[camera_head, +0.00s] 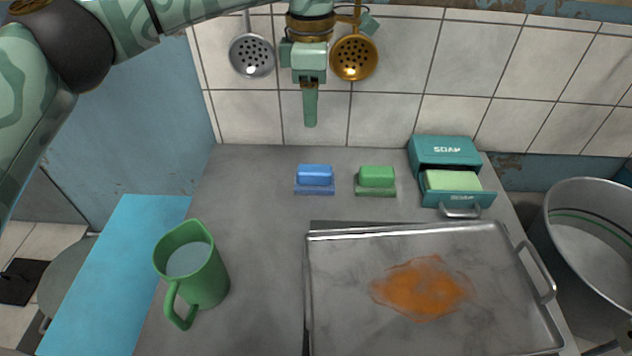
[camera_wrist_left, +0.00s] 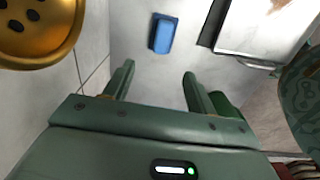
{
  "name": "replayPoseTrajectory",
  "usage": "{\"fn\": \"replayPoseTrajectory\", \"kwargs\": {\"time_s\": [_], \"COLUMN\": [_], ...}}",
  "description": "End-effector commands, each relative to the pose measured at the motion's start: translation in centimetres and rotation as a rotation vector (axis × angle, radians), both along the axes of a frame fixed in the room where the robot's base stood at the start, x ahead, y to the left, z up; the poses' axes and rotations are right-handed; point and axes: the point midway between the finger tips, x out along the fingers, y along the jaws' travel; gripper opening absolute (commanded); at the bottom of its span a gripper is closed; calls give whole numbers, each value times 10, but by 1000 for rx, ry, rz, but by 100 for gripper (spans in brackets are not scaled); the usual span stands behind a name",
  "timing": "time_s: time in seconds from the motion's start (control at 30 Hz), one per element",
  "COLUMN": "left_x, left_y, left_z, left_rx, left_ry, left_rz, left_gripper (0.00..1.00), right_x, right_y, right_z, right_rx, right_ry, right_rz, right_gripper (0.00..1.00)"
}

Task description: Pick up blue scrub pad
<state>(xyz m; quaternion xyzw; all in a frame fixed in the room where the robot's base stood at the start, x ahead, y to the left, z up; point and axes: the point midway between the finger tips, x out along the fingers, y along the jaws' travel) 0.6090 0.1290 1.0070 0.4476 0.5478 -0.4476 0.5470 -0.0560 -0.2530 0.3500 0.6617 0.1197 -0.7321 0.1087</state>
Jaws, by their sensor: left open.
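The blue scrub pad (camera_head: 315,176) lies on the grey counter near the tiled wall, left of a green scrub pad (camera_head: 376,178). My right gripper is not in view.
A metal tray (camera_head: 340,300) with an orange stain covers the front right of the counter. A green mug (camera_head: 203,275) stands at the left. A teal soap box (camera_head: 445,152) is at the back right. A silver skimmer (camera_head: 252,56) and a golden skimmer (camera_head: 354,57) hang close to the gripper.

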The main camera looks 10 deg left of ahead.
Motion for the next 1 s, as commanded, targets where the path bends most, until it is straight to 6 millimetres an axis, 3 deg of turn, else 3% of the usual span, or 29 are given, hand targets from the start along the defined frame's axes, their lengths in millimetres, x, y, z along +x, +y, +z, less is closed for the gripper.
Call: {"fn": "replayPoseTrajectory", "kwargs": {"time_s": [0.4, 0.6, 0.77, 0.9, 1.0], "left_x": [0, 0, -1, -3, -3], "left_y": [0, -1, -4, -6, -6], "left_z": [-94, -112, -135, -158, -164], "left_rx": [-2, 0, -1, -2, -1], "left_ry": [8, 2, 7, 8, 3], "left_rz": [-1, 0, -2, 0, 0], "left_gripper": [56, 56, 56, 56, 56], "right_x": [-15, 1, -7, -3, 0], "right_y": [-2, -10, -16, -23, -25], "right_z": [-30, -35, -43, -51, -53], "right_rx": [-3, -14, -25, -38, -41], "right_ry": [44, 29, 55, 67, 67], "right_rz": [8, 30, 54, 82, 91], "right_gripper": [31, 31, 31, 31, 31]}}
